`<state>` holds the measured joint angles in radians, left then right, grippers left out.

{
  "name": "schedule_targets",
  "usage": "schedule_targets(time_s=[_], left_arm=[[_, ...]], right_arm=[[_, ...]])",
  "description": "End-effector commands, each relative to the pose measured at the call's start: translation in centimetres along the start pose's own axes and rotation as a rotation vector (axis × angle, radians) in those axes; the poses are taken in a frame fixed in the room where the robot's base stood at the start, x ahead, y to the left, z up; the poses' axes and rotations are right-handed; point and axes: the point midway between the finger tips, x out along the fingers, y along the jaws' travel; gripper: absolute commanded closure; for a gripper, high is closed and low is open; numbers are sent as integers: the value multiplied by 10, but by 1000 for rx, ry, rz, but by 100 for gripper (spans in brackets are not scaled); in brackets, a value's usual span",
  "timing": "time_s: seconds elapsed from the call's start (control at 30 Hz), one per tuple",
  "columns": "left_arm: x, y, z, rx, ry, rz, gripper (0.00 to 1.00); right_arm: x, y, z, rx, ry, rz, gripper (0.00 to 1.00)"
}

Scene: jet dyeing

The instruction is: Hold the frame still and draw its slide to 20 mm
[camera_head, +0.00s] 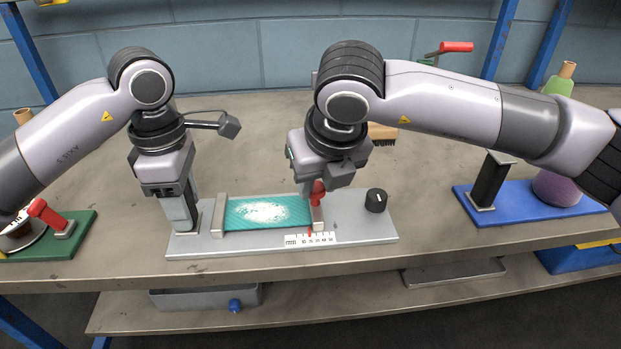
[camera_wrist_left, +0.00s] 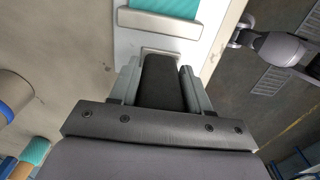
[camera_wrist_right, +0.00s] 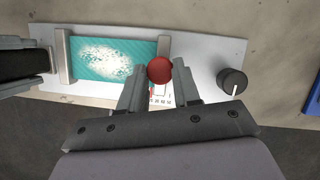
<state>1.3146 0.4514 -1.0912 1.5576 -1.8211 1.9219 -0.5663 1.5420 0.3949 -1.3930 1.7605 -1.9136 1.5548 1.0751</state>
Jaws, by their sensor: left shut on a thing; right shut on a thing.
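The frame is a grey plate (camera_head: 355,229) with a teal cloth (camera_head: 268,213) stretched between a fixed bar (camera_head: 220,215) and the slide bar (camera_wrist_right: 164,47). A white scale (camera_head: 310,240) runs along its front edge, with a red pointer near the low-middle marks; I cannot read it exactly. My left gripper (camera_head: 188,222) is shut on a dark upright post (camera_wrist_left: 163,82) at the plate's left end. My right gripper (camera_wrist_right: 158,78) is shut on the slide's red knob (camera_wrist_right: 160,69); the knob also shows in the head view (camera_head: 318,190).
A black dial (camera_head: 376,200) stands on the plate's right end. A blue base (camera_head: 530,209) with a black post is to the right, a green base (camera_head: 60,238) with a red handle to the left. A brush (camera_head: 383,133) lies behind my right gripper.

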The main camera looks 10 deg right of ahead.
Motion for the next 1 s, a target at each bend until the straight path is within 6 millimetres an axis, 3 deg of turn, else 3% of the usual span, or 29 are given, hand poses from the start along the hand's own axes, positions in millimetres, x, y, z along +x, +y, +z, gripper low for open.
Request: schedule_targets(time_s=[0.1, 0.13, 0.2, 0.57, 0.67, 1.0], left_arm=[[0, 0, -1, -3, 2, 0, 85], [0, 0, -1, -3, 3, 0, 85], [0, 0, -1, -3, 3, 0, 85], [0, 0, -1, -3, 2, 0, 85], [0, 0, -1, -3, 2, 0, 85], [0, 0, -1, -2, 2, 0, 85]], right_arm=[[0, -1, 1, 2, -1, -3, 100], [0, -1, 1, 2, -1, -3, 58], [0, -1, 1, 2, -1, -2, 42], [-6, 0, 1, 1, -2, 0, 42], [-18, 0, 1, 0, -3, -1, 42], [-89, 0, 1, 1, -5, -1, 42]])
